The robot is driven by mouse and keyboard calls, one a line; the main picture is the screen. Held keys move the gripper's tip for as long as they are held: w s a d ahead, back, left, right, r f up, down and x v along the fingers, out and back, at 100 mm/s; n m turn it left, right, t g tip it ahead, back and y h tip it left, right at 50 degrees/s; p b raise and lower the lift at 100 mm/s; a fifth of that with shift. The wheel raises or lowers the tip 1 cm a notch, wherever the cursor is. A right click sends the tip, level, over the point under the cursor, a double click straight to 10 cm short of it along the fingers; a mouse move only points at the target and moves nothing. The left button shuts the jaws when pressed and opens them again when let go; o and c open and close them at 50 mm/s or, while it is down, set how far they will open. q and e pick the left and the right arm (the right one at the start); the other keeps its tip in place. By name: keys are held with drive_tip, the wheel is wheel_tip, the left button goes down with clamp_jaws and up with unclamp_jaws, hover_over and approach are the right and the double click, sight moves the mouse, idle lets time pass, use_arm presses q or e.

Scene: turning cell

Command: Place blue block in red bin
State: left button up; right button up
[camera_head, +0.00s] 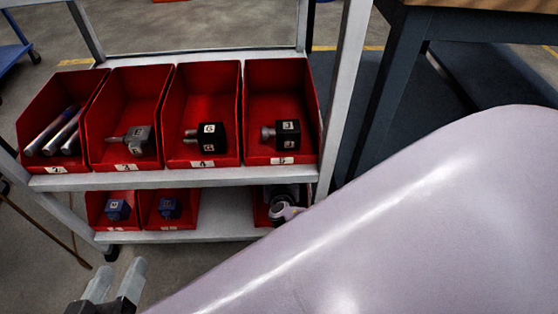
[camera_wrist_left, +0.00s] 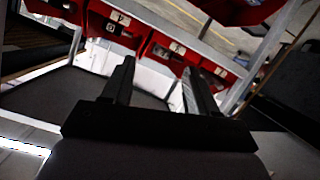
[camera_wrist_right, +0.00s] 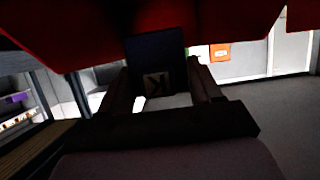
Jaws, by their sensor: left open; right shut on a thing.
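In the right wrist view my right gripper (camera_wrist_right: 160,84) is shut on a dark blue block (camera_wrist_right: 155,52) with a pale letter label. A red surface, apparently a bin (camera_wrist_right: 60,40), fills the top of that view close to the block. In the head view dark parts of my right arm's end cover much of a lower-shelf red bin (camera_head: 261,209) at the right; the held block is hidden there. Two other lower-shelf red bins (camera_head: 96,218) (camera_head: 150,219) each hold a blue block (camera_head: 118,210) (camera_head: 169,208). My left gripper (camera_head: 121,283) is open and empty, low in front of the rack.
The upper shelf (camera_head: 190,178) carries several red bins with metal rods (camera_head: 52,133) and grey or black tool parts (camera_head: 208,137). Bare lower shelf (camera_head: 226,212) shows between the bins. A dark-legged table (camera_head: 385,110) stands at the right.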

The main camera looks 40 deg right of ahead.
wheel_tip(320, 180, down, 4)
drive_tip(key=shift+r+b, duration=0.25)
drive_tip(key=shift+b, duration=0.55)
drive_tip(key=shift+f, duration=0.5)
wheel_tip(320, 180, down, 3)
drive_tip(key=b, duration=0.2)
drive_tip(key=shift+b, duration=0.35)
drive_tip(key=shift+f, duration=0.3)
use_arm(q)
drive_tip(key=a+m+t, duration=0.1)
drive_tip(key=s+a+t+y, duration=0.1)
drive_tip(key=a, duration=0.1)
drive_tip(key=shift+r+m, duration=0.1)
drive_tip(key=shift+m, duration=0.3)
use_arm(e)
drive_tip(key=o, duration=1.2)
drive_tip(key=shift+f, duration=0.1)
